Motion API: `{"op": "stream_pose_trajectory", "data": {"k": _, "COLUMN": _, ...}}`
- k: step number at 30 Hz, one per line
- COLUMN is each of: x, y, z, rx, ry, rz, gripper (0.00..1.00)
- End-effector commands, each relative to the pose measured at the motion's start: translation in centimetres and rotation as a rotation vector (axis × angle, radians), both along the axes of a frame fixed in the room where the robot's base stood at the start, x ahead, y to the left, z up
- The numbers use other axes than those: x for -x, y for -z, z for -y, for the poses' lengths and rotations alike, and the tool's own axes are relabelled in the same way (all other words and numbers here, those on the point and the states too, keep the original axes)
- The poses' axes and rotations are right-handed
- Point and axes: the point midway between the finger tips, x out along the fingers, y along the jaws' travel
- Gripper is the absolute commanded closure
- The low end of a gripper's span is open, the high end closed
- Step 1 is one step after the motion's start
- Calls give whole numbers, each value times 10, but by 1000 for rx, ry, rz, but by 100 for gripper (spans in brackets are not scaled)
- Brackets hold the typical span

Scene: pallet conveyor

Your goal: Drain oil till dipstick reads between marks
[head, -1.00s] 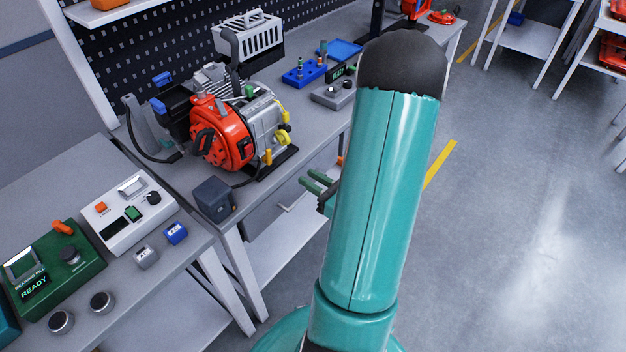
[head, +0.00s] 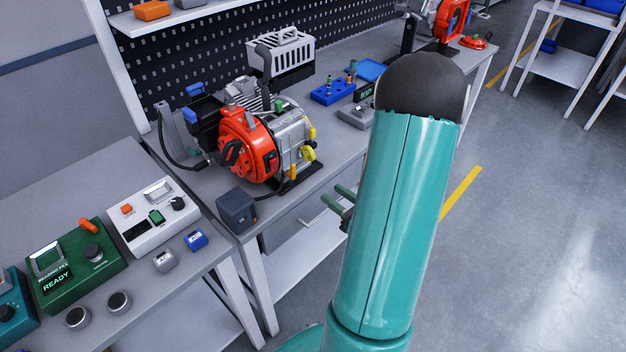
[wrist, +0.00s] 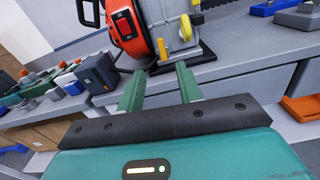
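The engine stands on the grey bench in the head view, with a red recoil housing (head: 246,146) and a grey block. A yellow part (head: 308,153), which could be the dipstick or a filler cap, sits on its right side. Yellow parts also show in the wrist view (wrist: 186,27). The oil level and any marks cannot be read. My gripper (wrist: 154,82) has two green fingers spread apart with nothing between them, pointing at the engine base and bench edge. In the head view its green fingers (head: 335,198) stick out left of my arm, in front of the bench.
A dark box (head: 237,211) stands at the bench's near corner. A white tester (head: 153,215) and a green READY unit (head: 76,266) sit on the left table. An orange bin (wrist: 302,106) shows below the bench at right. Floor at right is clear.

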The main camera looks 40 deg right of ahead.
Motion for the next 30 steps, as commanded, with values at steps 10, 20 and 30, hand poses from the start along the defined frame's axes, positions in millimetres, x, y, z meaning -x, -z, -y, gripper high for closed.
{"op": "stream_pose_trajectory", "data": {"k": 10, "x": -49, "y": 0, "z": -2, "rx": 0, "ry": -5, "rz": 1, "gripper": 65}}
{"op": "stream_pose_trajectory", "data": {"k": 20, "x": -112, "y": 0, "z": -4, "rx": 0, "ry": -2, "rz": 1, "gripper": 65}}
{"op": "stream_pose_trajectory", "data": {"k": 30, "x": -137, "y": 0, "z": -4, "rx": 0, "ry": 1, "rz": 0, "gripper": 65}}
